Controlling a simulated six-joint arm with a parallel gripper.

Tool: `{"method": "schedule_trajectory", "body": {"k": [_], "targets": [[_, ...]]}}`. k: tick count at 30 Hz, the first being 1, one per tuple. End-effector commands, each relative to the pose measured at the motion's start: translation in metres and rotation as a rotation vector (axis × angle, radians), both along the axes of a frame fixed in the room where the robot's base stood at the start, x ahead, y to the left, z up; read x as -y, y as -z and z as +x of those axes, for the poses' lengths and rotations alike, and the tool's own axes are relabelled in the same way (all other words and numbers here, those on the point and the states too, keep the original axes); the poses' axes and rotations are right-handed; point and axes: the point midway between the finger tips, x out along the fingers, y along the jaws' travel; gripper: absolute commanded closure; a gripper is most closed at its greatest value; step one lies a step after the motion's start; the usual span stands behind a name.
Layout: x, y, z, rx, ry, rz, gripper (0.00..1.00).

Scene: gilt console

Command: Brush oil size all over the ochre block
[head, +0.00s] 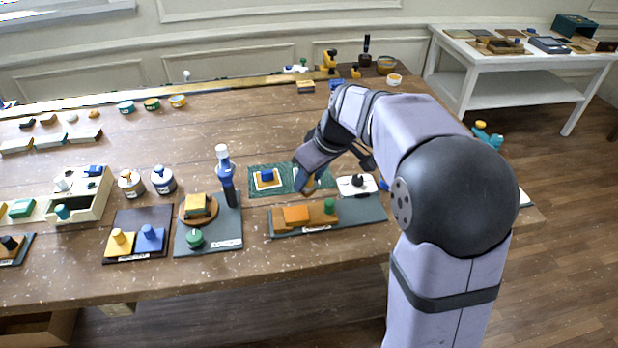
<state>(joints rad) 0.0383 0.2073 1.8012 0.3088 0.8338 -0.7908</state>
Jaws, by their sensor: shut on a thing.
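An ochre-yellow block (198,205) sits on a round wooden stand (184,219) on a dark grey board, left of my gripper. An orange block (294,217) lies on a long grey board (362,212) just below my gripper in the picture. My gripper (303,187) points down over the green mat (322,178), apart from the ochre block. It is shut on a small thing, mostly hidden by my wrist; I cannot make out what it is. Any coat of oil size on the block is too small to tell.
White jars (163,181) and a cream box (88,205) stand further left. The table's middle back is mostly clear.

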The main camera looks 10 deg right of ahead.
Motion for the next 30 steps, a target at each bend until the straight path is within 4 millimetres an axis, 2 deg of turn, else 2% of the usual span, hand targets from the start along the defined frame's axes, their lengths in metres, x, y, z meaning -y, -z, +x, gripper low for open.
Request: {"method": "schedule_trajectory", "body": {"k": [3, 9, 30], "targets": [[0.000, -0.010, 0.000, 0.001, 0.000, 0.000, 0.89], [0.000, -0.018, 0.000, 0.001, 0.000, 0.000, 0.89], [0.000, -0.018, 0.000, 0.000, 0.001, 0.000, 0.89]]}}
